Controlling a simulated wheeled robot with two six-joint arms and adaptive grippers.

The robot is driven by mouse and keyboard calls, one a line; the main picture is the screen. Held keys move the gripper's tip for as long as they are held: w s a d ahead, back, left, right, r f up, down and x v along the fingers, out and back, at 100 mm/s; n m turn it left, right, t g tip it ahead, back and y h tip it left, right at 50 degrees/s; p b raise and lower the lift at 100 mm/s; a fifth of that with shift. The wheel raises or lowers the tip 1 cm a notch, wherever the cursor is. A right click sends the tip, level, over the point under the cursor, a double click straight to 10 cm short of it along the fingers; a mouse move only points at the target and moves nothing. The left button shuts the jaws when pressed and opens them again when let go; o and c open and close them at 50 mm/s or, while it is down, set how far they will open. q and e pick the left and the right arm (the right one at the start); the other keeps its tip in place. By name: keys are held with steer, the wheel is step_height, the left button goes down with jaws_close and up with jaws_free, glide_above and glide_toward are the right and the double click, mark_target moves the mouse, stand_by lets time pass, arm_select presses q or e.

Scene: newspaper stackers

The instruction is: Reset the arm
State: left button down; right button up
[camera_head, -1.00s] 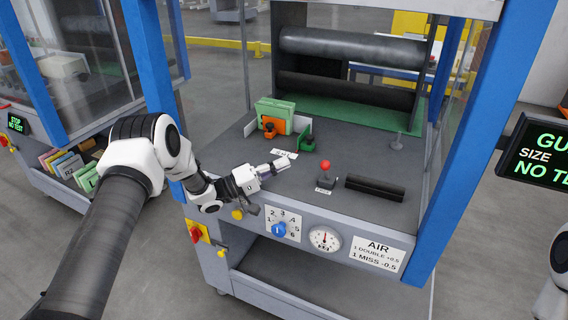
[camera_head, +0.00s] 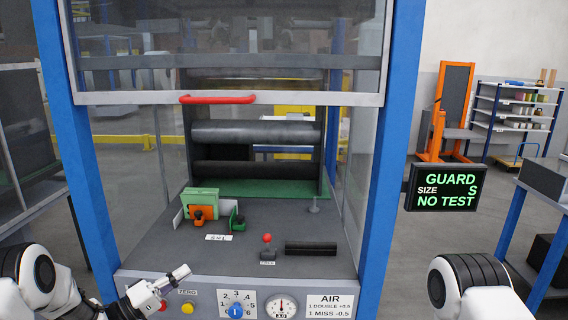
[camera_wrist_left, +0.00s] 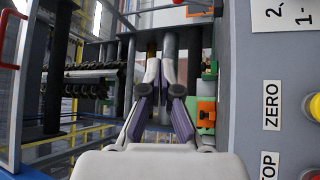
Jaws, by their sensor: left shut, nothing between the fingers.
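My left gripper (camera_head: 178,274) is in front of the left part of the stacker's front edge, in the lower left of the head view. It is shut and empty. Its two purple-padded fingers also show in the left wrist view (camera_wrist_left: 160,78). My left arm comes in from the lower left corner. My right arm shows at the lower right of the head view; its gripper is out of view.
The stacker's deck (camera_head: 330,270) holds a green stack (camera_head: 201,200), a red-knobbed lever (camera_head: 267,240) and a black bar (camera_head: 310,248). The front panel has a blue dial (camera_head: 236,311). A raised guard has a red handle (camera_head: 217,99). A screen (camera_head: 445,188) reads GUARD.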

arm_select(q)
steer(key=s+d+f+n+y+p, duration=0.2)
steer(key=d+f+n+y, duration=0.1)
steer(key=d+f, duration=0.35)
steer(key=s+d+f+g+y+p, duration=0.2)
steer(key=s+f+g+y, duration=0.35)
steer(key=s+f, duration=0.7)
steer(key=s+a+f+m+g+y, duration=0.1)
steer(key=s+a+m+g+y, duration=0.1)
steer(key=s, duration=0.7)
steer(key=s+a+f+m+g+y, duration=0.1)
steer(key=s+a+m+g+y, duration=0.1)
steer(key=s, duration=0.7)
steer(key=s+a+f+m+g+y, duration=0.1)
steer(key=s+a+m+g+y, duration=0.2)
steer(key=s, duration=0.6)
steer(key=shift+s+m+g, duration=0.2)
steer(key=shift+m+g, duration=0.2)
steer(key=shift+g, duration=0.05)
arm_select(e)
steer(key=r, duration=0.2)
steer(key=w+r, duration=0.1)
steer(key=r, duration=0.1)
steer(key=shift+d, duration=0.4)
